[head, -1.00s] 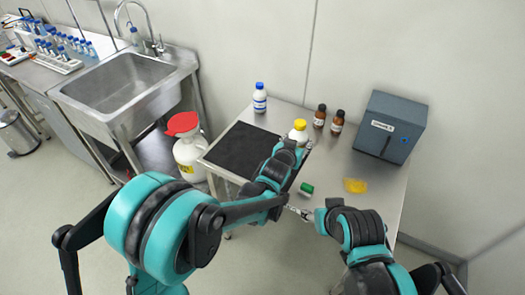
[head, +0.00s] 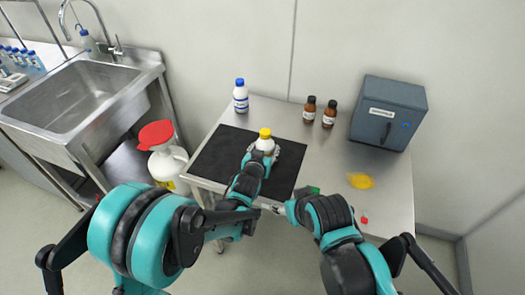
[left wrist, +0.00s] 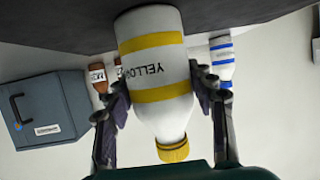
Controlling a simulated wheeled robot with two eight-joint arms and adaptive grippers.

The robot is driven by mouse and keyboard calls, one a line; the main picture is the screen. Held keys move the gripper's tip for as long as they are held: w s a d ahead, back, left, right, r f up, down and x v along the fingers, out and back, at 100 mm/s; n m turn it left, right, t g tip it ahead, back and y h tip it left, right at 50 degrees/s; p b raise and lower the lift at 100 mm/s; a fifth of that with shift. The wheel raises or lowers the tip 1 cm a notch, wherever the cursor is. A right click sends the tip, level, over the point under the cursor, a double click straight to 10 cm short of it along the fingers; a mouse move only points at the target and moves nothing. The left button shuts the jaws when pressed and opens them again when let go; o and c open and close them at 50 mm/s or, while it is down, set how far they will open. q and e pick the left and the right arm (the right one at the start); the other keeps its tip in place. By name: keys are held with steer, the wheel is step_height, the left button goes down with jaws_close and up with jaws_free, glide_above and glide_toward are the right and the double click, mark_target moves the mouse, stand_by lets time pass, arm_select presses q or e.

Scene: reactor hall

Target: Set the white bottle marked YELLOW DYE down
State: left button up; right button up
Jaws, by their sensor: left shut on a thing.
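The white bottle marked YELLOW DYE (head: 265,143) has a yellow cap and is upright over the black mat (head: 215,160) on the steel table. In the left wrist view the bottle (left wrist: 155,60) appears upside down, with yellow bands and part of the word YELLOW showing. My left gripper (head: 272,152) is shut on it, with fingers on both sides (left wrist: 165,95). The bottle's base is close to the mat; I cannot tell if they touch. My right gripper (head: 273,208) is at the table's front edge, its finger state unclear.
A blue-capped white bottle (head: 240,97) stands behind the mat. Two brown bottles (head: 329,114) and a grey box (head: 388,113) stand at the back right. A yellow patch (head: 360,181), a small red item (head: 364,219) and a partly hidden green item (head: 313,190) lie right of the mat.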

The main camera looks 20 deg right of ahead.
arm_select(q)
steer(key=shift+s+r, duration=0.1)
steer(key=shift+r, duration=0.05)
steer(key=o, duration=1.5)
steer(key=shift+o, duration=0.2)
